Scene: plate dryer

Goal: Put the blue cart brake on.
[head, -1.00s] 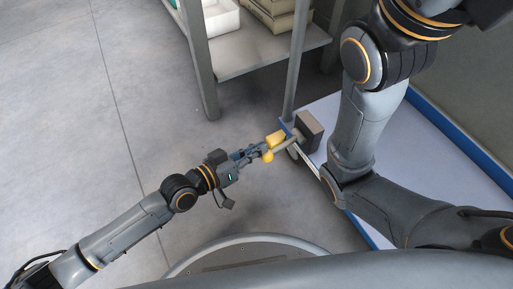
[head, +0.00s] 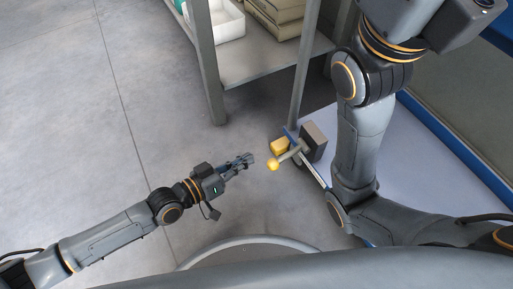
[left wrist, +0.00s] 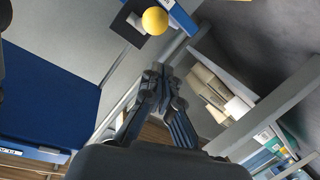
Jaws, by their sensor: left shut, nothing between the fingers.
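The knob also shows in the left wrist view (left wrist: 155,20), beyond the fingertips. My left gripper (head: 250,158) is shut and empty, a short gap to the left of the knob and not touching it. My right arm reaches over the cart; its gripper is out of view.
A grey shelf rack (head: 245,73) with a white bin (head: 218,20) and stacked beige items (head: 280,15) stands behind the cart corner. In the left wrist view a blue panel (left wrist: 52,95) fills the left. The floor around my left arm is clear.

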